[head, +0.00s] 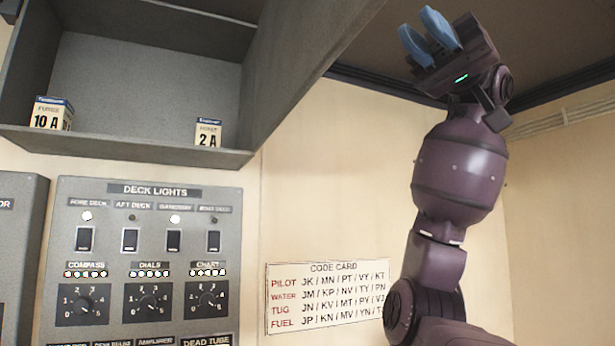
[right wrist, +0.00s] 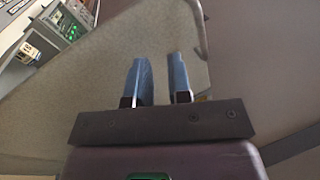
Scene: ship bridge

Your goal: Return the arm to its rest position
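My right arm rises at the right of the head view, with its right gripper (head: 430,37) up high near the ceiling. Its two blue fingers are a little apart, with nothing between them. In the right wrist view the right gripper (right wrist: 159,80) also shows a clear gap between the fingers and holds nothing. My left gripper is not in view.
An open grey shelf (head: 120,143) at upper left holds a 10 A fuse box (head: 50,115) and a 2 A fuse box (head: 207,133). Below it is the deck lights panel (head: 150,265) with switches and dials. A code card (head: 325,295) is on the wall, partly behind my arm.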

